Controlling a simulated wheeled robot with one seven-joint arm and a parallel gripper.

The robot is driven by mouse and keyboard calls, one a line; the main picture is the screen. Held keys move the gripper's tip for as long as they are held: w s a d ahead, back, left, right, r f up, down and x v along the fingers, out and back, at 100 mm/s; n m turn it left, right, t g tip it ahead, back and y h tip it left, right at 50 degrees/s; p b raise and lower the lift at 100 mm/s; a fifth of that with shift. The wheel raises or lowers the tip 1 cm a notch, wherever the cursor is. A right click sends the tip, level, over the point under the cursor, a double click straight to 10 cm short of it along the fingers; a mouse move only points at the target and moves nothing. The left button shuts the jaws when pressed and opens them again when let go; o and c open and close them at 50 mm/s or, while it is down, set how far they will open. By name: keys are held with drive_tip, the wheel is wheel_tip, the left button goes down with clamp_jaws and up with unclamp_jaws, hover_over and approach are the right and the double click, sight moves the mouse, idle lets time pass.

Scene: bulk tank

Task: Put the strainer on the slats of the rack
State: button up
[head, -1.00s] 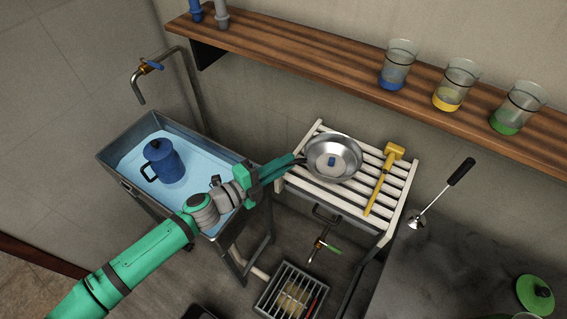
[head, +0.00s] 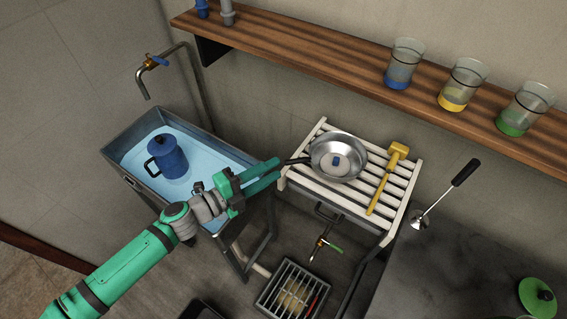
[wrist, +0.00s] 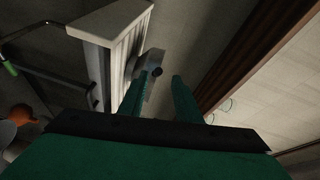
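The strainer (head: 325,168), a shiny round metal bowl with a dark handle, rests on the white slats of the rack (head: 407,187). A small blue and white piece shows in the middle of its bowl. Its handle points left, over the rack's left edge. My gripper (head: 279,169) is just left of the handle's end, with its green fingers apart and nothing held between them. In the wrist view the fingers (wrist: 158,90) are spread, and the strainer (wrist: 151,68) shows beyond them, with its dark handle end facing me.
A yellow mallet-like tool (head: 383,185) lies on the slats right of the strainer. A water-filled trough (head: 125,177) with a blue jug (head: 168,158) stands left. A wooden shelf (head: 330,67) with three glasses runs above. A long-handled tool (head: 448,190) is right of the rack.

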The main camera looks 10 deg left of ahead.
drive_tip(key=shift+v, duration=2.9)
drive_tip(key=shift+s, duration=0.1)
drive_tip(key=s+d+f+n+t+y, duration=0.1)
drive_tip(key=s+f+n+y, duration=0.2)
drive_tip(key=s+f+n, duration=0.5)
drive_tip(key=s+d+f+n+t+y, duration=0.1)
drive_tip(key=s+f+n+y, duration=0.25)
drive_tip(key=s, duration=0.85)
drive_tip(key=s+d+n+t+y, duration=0.1)
drive_tip(key=s+d+n+y, duration=0.4)
drive_tip(key=d+n, duration=0.8)
drive_tip(key=shift+s+d+r, duration=0.4)
drive_tip(key=shift+s+r, duration=0.1)
drive_tip(key=shift+s, duration=0.7)
